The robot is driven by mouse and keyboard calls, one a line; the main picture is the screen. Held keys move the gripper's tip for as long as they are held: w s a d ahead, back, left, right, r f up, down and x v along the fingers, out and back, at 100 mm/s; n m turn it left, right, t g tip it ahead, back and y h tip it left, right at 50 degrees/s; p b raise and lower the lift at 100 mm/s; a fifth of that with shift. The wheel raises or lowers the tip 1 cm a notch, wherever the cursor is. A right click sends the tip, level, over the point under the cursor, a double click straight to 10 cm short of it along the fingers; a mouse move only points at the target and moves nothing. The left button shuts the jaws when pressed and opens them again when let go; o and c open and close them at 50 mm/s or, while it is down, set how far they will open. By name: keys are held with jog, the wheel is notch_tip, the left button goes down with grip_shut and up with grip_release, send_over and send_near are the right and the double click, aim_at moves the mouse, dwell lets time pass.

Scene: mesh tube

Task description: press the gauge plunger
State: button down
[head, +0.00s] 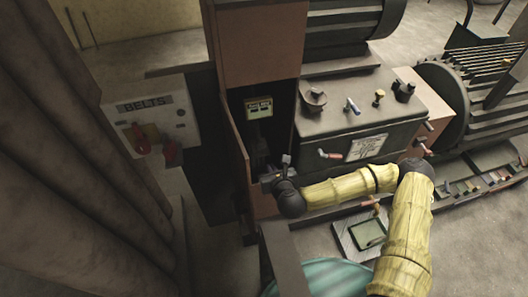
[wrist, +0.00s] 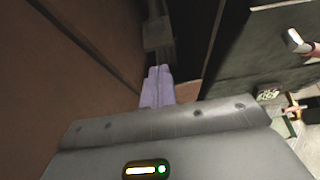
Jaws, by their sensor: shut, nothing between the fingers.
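My gripper (head: 268,176) is at the lower opening of the tall brown cabinet, below a small device with a pale green face (head: 259,106) in the dark recess. In the wrist view my two pale purple fingers (wrist: 157,86) are shut together and empty. They point toward a dark grey block (wrist: 158,34) in the recess; I cannot tell whether they touch it. I cannot make out with certainty which part is the gauge plunger. A small brass knob (head: 379,97) stands on the machine top, well to the right of my gripper.
The brown cabinet wall (wrist: 60,70) runs close on the left of my fingers. A dark machine housing (wrist: 250,60) is close on the right, with levers on its front. A grey panel with red handles (head: 150,115) stands left. Open floor (head: 225,250) lies at the front.

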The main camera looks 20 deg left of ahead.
aim_at(262, 148)
jog(key=x, duration=0.3)
jog(key=r+p+x, duration=0.1)
jog(key=x, duration=0.5)
jog(key=shift+w+a+r, duration=0.1)
jog(key=shift+w+a, duration=0.3)
jog(key=shift+w, duration=0.2)
jog(key=shift+w+a, duration=0.2)
jog(key=shift+w, duration=0.2)
